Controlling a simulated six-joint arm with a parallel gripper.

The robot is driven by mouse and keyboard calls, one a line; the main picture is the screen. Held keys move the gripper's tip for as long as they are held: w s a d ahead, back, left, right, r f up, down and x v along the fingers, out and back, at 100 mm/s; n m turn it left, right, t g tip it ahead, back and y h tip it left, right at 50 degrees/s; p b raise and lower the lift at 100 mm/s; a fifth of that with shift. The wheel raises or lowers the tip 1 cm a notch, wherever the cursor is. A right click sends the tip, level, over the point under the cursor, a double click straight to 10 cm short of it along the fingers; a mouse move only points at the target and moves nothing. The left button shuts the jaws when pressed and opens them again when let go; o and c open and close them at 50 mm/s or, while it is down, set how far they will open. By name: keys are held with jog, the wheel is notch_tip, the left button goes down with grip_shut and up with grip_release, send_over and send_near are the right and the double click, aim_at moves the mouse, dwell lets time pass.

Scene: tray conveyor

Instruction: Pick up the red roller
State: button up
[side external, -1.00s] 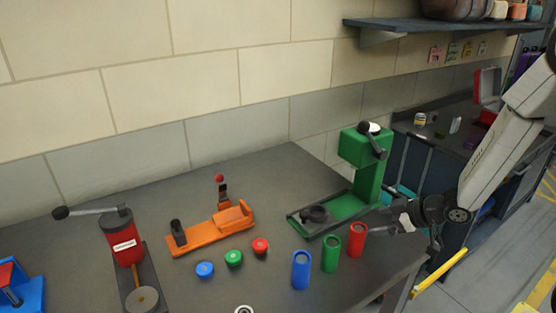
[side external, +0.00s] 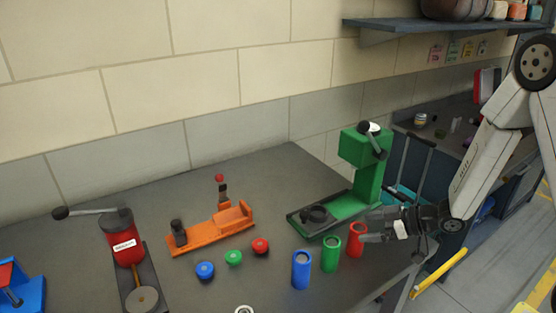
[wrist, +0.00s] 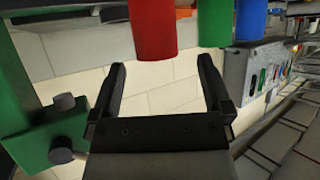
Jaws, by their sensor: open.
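The red roller (side external: 356,240) stands upright on the grey table, at the right end of a row with the green roller (side external: 331,254) and the blue roller (side external: 301,269). My gripper (side external: 370,225) is open beside the red roller's upper right, with a fingertip overlapping its edge in the side view. Whether it touches cannot be told. In the wrist view, the red roller (wrist: 153,28) is just beyond the gap between my open fingers (wrist: 161,66). Nothing is between the fingers.
A green press (side external: 368,178) stands close behind the red roller. In the wrist view, the green roller (wrist: 215,22) and blue roller (wrist: 250,20) are close by. Red, green and blue caps (side external: 233,258), an orange fixture (side external: 212,235) and a red lever device (side external: 122,240) are farther left.

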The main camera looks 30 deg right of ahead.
aim_at(357, 228)
jog(key=shift+x, duration=2.6)
jog(key=shift+d, duration=0.1)
jog(key=shift+c, duration=0.2)
grip_shut()
